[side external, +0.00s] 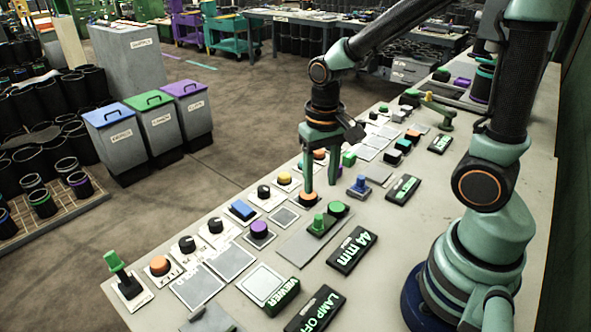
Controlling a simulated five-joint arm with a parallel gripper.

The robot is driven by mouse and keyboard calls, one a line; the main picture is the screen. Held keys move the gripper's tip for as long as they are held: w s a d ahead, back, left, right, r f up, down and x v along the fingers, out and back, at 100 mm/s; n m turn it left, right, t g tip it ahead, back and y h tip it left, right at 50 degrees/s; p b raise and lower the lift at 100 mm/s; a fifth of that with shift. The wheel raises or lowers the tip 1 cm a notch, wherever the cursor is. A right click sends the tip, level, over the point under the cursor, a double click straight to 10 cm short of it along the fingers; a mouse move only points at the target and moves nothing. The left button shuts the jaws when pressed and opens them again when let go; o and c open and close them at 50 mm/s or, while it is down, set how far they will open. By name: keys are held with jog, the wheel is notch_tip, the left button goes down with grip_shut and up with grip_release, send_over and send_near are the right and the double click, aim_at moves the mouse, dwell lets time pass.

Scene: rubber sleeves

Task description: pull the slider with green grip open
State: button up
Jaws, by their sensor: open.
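The gripper is apart from the green grip.
A blue-grip slider (360,186) stands right of my gripper. A green round button (337,209) is close beside the green grip. A green-handled lever (117,263) stands at the panel's left end. A sign (353,250) reads "44 mm". Several knobs and buttons crowd the panel's edge.

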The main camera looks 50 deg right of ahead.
aim_at(318, 217)
notch_tip(318, 217, down, 11)
jog(key=shift+r, duration=0.1)
dwell(0.4)
grip_shut()
dwell(1.4)
